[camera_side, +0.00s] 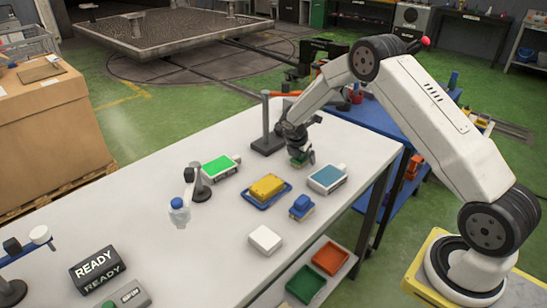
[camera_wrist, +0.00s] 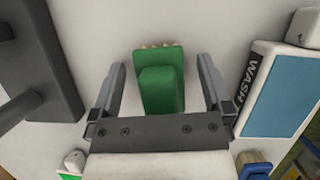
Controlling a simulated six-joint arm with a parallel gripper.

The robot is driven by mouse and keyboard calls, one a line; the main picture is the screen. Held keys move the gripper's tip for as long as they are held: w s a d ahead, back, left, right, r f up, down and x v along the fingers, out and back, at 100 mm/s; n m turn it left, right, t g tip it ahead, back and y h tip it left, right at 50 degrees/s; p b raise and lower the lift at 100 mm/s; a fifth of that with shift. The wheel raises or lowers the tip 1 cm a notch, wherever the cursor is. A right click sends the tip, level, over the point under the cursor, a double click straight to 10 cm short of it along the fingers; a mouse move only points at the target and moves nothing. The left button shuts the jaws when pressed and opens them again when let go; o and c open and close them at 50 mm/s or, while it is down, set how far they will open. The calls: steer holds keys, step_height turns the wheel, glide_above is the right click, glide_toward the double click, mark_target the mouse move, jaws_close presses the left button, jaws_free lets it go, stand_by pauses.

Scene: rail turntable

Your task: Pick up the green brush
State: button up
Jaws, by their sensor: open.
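The green brush (camera_wrist: 161,88) lies on the white table, with pale bristle tips along its far edge in the wrist view. My gripper (camera_wrist: 160,82) is open, with one finger on each side of the brush and a gap on both sides. In the side view my gripper (camera_side: 298,148) is low over the far part of the table. The brush (camera_side: 304,158) shows only partly there, just below the fingers. I cannot tell how far the fingertips are above the table.
A box marked WASH with a blue top (camera_wrist: 281,96) stands close right of my gripper. A dark stand base (camera_wrist: 48,65) is at left. On the table (camera_side: 215,240) are a yellow sponge (camera_side: 267,186) on a blue tray, a blue brush (camera_side: 301,205), a green-topped box (camera_side: 220,166) and a bottle (camera_side: 179,213).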

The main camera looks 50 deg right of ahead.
mark_target(295, 161)
stand_by(0.3)
steer(key=c, duration=1.3)
steer(key=shift+r, duration=0.1)
steer(key=shift+c, duration=0.2)
steer(key=shift+r, duration=0.4)
steer(key=shift+a+r, duration=0.15)
steer(key=shift+a, duration=0.15)
steer(key=a, duration=0.3)
steer(key=shift+s+a+r, duration=0.15)
steer(key=shift+a, duration=0.25)
step_height(295, 161, up, 13)
steer(key=shift+d+r, duration=0.2)
